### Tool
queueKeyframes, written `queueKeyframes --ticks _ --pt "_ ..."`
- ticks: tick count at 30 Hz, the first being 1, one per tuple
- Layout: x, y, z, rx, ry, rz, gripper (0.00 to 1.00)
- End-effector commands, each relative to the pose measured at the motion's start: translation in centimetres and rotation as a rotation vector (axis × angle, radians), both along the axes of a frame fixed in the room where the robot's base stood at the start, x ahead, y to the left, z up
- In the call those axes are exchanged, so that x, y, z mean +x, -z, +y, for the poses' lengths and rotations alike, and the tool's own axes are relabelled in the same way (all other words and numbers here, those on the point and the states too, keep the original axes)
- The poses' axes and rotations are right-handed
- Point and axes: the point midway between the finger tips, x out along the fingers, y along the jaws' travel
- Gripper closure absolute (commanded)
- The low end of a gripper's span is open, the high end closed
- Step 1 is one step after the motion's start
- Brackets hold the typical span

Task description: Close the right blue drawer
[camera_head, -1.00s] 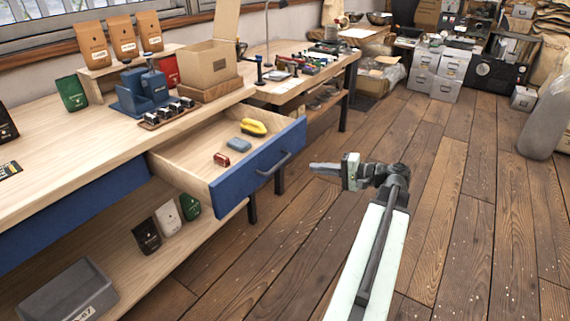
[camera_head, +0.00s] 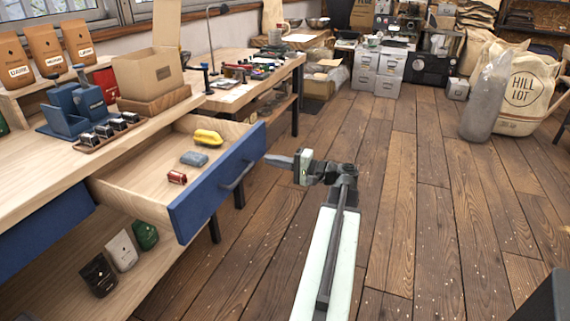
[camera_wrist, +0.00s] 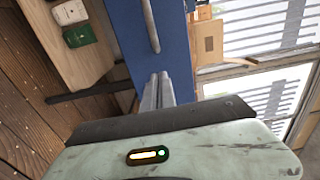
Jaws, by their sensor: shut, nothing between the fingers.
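The right blue drawer (camera_head: 205,192) stands pulled out of the workbench in the head view. It has a blue front with a grey bar handle (camera_head: 238,174). In it lie a yellow item (camera_head: 208,137), a blue-grey block (camera_head: 194,159) and a small red item (camera_head: 177,177). My gripper (camera_head: 268,160) is shut and empty, just right of the front's far end. In the wrist view, the shut fingers (camera_wrist: 158,90) appear over the blue front (camera_wrist: 178,35), near the handle (camera_wrist: 150,22). I cannot tell whether they touch it.
A second blue drawer front (camera_head: 45,232) sits flush to the left. The workbench top (camera_head: 60,170) holds a blue device (camera_head: 78,105) and a cardboard box (camera_head: 150,72). Coffee bags stand on the shelf below. The wooden floor (camera_head: 430,220) is open to the right.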

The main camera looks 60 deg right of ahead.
Motion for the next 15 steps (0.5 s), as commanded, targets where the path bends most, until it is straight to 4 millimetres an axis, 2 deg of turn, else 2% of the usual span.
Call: queueKeyframes --ticks 1,6,10,15 --pt "1.2 0.0 0.3 0.000 -0.003 0.000 1.00" --pt "4.0 0.0 1.0 0.000 -0.002 0.000 1.00" --pt "5.2 0.0 1.3 0.000 -0.002 0.000 1.00" --pt "5.6 0.0 1.4 0.000 -0.001 0.000 1.00"
